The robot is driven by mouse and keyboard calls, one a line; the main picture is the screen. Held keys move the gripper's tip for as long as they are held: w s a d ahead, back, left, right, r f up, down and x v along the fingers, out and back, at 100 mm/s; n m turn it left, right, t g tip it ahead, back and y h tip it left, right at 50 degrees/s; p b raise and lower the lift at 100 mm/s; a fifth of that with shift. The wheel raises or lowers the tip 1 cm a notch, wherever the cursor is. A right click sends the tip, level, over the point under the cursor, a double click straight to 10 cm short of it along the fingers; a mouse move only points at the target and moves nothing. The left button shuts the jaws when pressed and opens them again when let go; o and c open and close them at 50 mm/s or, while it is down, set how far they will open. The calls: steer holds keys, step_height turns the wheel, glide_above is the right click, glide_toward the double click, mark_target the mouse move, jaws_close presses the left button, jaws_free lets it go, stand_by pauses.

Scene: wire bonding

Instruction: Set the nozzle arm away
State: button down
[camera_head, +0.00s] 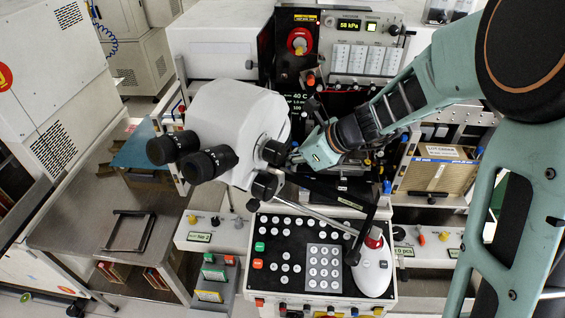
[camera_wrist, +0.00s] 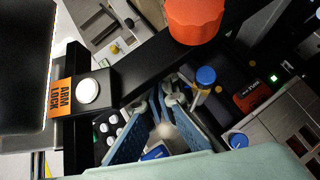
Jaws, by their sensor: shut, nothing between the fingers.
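A black bar (camera_wrist: 143,80), which looks like the nozzle arm, runs diagonally across the wrist view, with a large orange-red knob (camera_wrist: 196,20) at its upper part. At its left end are a white round button (camera_wrist: 88,91) and an orange "ARM LOCK" label (camera_wrist: 61,98). My gripper (camera_wrist: 160,103) is shut and empty, with its blue fingers just below the bar in the wrist view. I cannot tell whether they touch it. In the head view my gripper's teal body (camera_head: 320,150) is behind and right of the microscope, which hides the fingertips.
The white microscope head (camera_head: 232,125) with black eyepieces stands close left of my gripper. A blue-capped post (camera_wrist: 205,76) is right of the fingers. The steel table (camera_head: 85,222) at left has bare room.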

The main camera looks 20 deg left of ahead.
stand_by(0.6)
steer(key=v, duration=1.2)
